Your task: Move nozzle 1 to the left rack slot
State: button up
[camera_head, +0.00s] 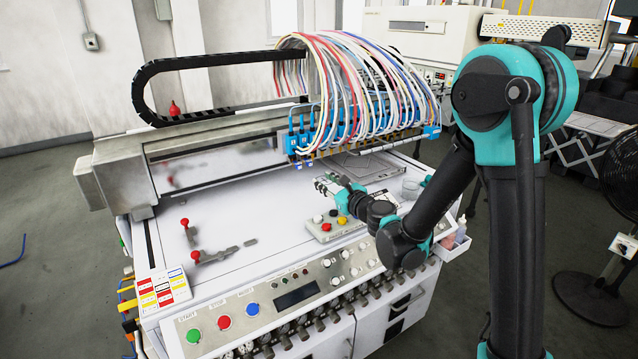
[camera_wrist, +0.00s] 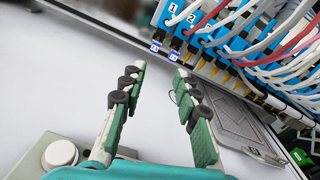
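Nozzle 1 (camera_wrist: 171,10) is the blue block labelled 1 at the left end of a row of blue nozzles, with nozzle 2 (camera_wrist: 191,18) beside it. In the head view, the nozzle row (camera_head: 300,140) hangs from the gantry with hoses on top. I cannot tell which part is the left rack slot.
A small button box (camera_head: 334,228) stands under my arm and shows close to my gripper's left in the wrist view (camera_wrist: 60,153). A grey plate (camera_wrist: 228,118) lies under the row. Red-knobbed clamps (camera_head: 196,256) stand at the table's left. The white table (camera_head: 262,215) between is clear.

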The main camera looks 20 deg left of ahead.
aim_at(300, 166)
jog(key=shift+w+a+f+m+t, duration=0.15)
jog(key=shift+w+a+m, duration=0.35)
jog(key=shift+w+a, duration=0.95)
jog(key=shift+w+a+f+m+t, duration=0.15)
jog(key=shift+w+a+m, duration=0.55)
jog(key=shift+a, duration=1.2)
jog(key=shift+w+a+f+m, duration=0.15)
jog(key=shift+w+a+m, duration=0.15)
jog(key=shift+w+a, duration=1.2)
jog(key=shift+s+a, duration=0.2)
jog(key=shift+c, duration=0.6)
grip_shut()
jog(key=shift+r, duration=0.25)
jog(key=shift+d, duration=0.1)
jog(key=v, duration=0.6)
jog(key=shift+s, duration=0.15)
